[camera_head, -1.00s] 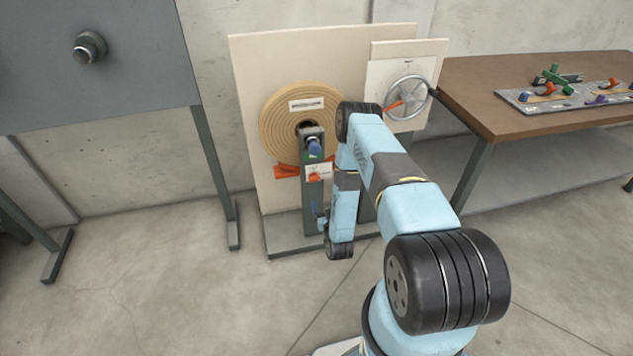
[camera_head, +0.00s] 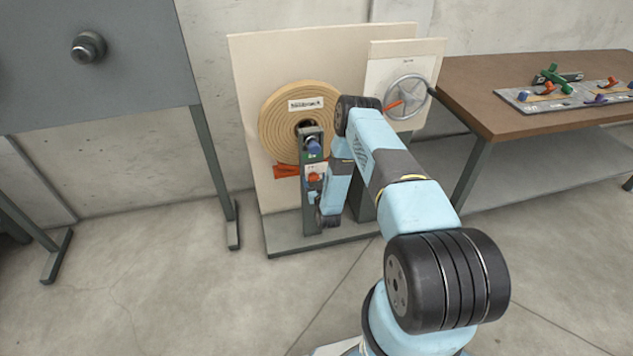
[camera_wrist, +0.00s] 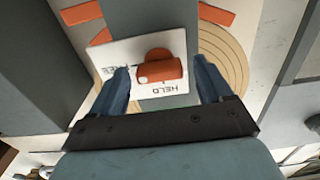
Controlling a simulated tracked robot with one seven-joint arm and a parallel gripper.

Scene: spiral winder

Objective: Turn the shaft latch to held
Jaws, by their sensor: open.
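The shaft latch is an orange knob with a bar-shaped grip (camera_wrist: 160,72) on a white plate (camera_wrist: 185,50) in the wrist view. The plate is lettered FREE at the left and HELD below the knob, upside down in that view. My gripper (camera_wrist: 165,78) is open, with one blue finger to the left of the knob and one to the right. I cannot tell if either finger touches it. In the head view the orange latch (camera_head: 315,177) shows on the grey post, low in front of the coil, with my arm just to its right.
A tan spiral coil (camera_head: 280,128) is mounted on a cream board above the latch. A blue knob (camera_head: 314,146) sits higher on the post. A handwheel (camera_head: 408,98) is at the right. A brown table (camera_head: 470,100) with small parts stands farther right.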

